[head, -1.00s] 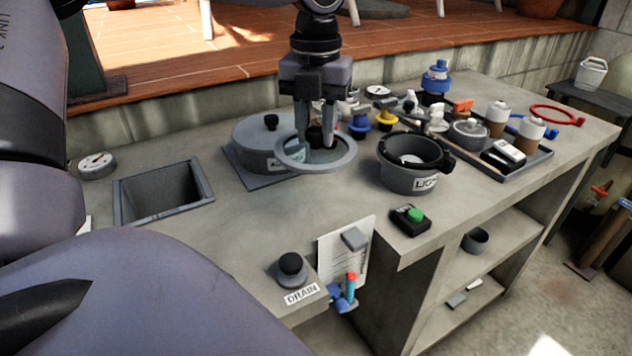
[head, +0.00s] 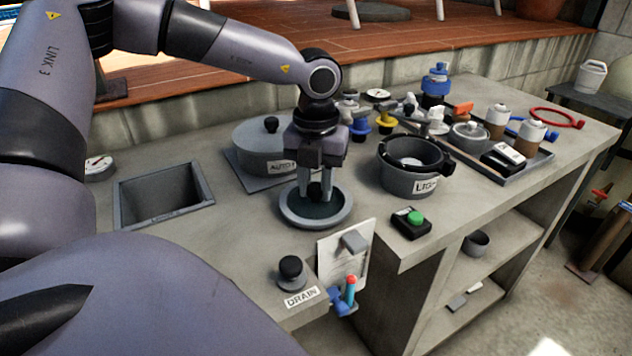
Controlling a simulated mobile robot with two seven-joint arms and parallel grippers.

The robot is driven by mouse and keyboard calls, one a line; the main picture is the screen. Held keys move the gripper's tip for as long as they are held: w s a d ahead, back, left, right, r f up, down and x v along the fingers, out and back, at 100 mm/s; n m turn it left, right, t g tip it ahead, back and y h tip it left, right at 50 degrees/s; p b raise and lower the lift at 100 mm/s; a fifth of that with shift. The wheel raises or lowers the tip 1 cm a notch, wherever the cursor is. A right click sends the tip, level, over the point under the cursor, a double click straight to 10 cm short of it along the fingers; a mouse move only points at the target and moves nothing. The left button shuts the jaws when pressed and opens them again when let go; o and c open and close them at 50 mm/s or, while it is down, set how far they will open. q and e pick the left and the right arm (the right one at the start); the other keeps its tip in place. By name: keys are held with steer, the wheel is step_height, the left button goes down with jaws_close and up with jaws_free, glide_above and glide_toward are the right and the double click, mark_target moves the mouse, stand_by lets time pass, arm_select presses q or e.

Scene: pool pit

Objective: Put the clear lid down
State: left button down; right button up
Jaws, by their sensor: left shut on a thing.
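The clear lid (head: 341,216) is a round see-through disc with a grey rim and a dark knob at its middle. It lies level at the counter's front, in front of the grey pot labelled AUTO (head: 250,146). It looks to be on or very close to the counter top; I cannot tell which. My left gripper (head: 316,192) points straight down over the lid and is shut on its knob. The fingers hide part of the knob. My right gripper does not show.
An open dark pot with a LIGHT-like label (head: 403,182) stands right of the lid. A square basin (head: 122,205) opens at left.

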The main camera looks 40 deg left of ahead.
mark_target(316, 186)
arm_select(q)
steer(key=shift+f, duration=0.2)
steer(key=c, duration=0.8)
jaws_free()
steer(key=shift+r, duration=0.1)
step_height(316, 186, up, 12)
steer(key=shift+r, duration=0.15)
